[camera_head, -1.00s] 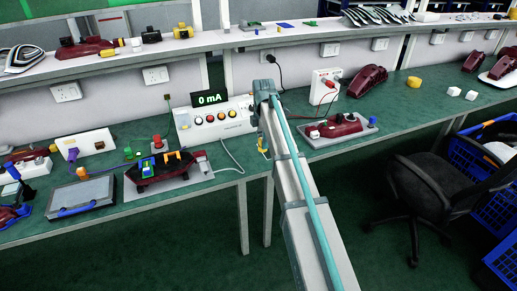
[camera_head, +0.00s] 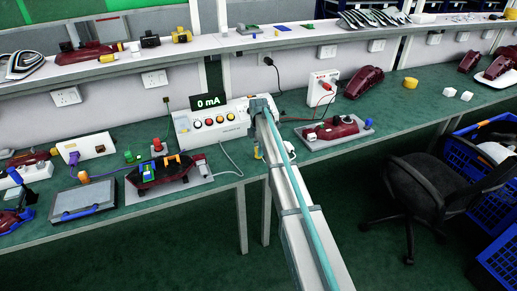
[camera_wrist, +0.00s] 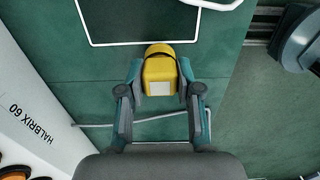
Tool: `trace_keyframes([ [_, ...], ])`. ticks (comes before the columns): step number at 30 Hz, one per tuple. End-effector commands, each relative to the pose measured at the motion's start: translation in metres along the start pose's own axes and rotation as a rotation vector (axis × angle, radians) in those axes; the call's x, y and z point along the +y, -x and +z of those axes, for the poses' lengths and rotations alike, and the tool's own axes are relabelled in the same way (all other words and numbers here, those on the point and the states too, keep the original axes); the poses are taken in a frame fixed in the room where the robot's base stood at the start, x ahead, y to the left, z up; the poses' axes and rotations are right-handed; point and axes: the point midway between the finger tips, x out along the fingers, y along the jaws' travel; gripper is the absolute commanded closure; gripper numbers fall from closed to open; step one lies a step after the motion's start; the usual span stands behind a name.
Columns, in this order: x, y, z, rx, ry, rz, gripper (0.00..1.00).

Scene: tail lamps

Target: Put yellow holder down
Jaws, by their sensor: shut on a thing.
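The yellow holder (camera_wrist: 159,72) sits between the two fingers of my gripper (camera_wrist: 160,78) in the wrist view, touched on both sides. It has a rounded top and a pale square face. My gripper is shut on it above the green bench top (camera_wrist: 110,80). Whether the holder touches the bench I cannot tell. A white outlined rectangle (camera_wrist: 140,44) lies just beyond the holder. In the head view my arm hides most of the gripper; a small yellow bit (camera_head: 258,153) shows left of the arm, near the bench's front edge.
The white meter box (camera_head: 215,121) reading 0 mA stands left of my arm; its side shows in the wrist view (camera_wrist: 30,105). A dark red lamp (camera_head: 332,128) on a tray lies to the right. Another lamp assembly (camera_head: 160,172) lies left. A chair (camera_head: 432,185) stands in front.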

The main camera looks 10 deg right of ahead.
Motion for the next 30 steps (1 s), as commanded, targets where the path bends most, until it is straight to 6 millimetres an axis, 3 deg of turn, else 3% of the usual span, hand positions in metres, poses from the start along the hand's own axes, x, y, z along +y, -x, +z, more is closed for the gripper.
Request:
trace_keyframes([
  [14, 0.0001, -0.01, -0.0002, 0.0, 0.0, 0.001, 1.0],
  [15, 0.0001, -0.0091, -0.0002, 0.0, 0.0, 0.001, 0.59],
  [18, 0.0001, -0.0091, -0.0002, 0.0, 0.0, 0.001, 0.43],
  [30, 0.0, -0.0044, -0.0002, 0.0, 0.0, 0.001, 0.41],
])
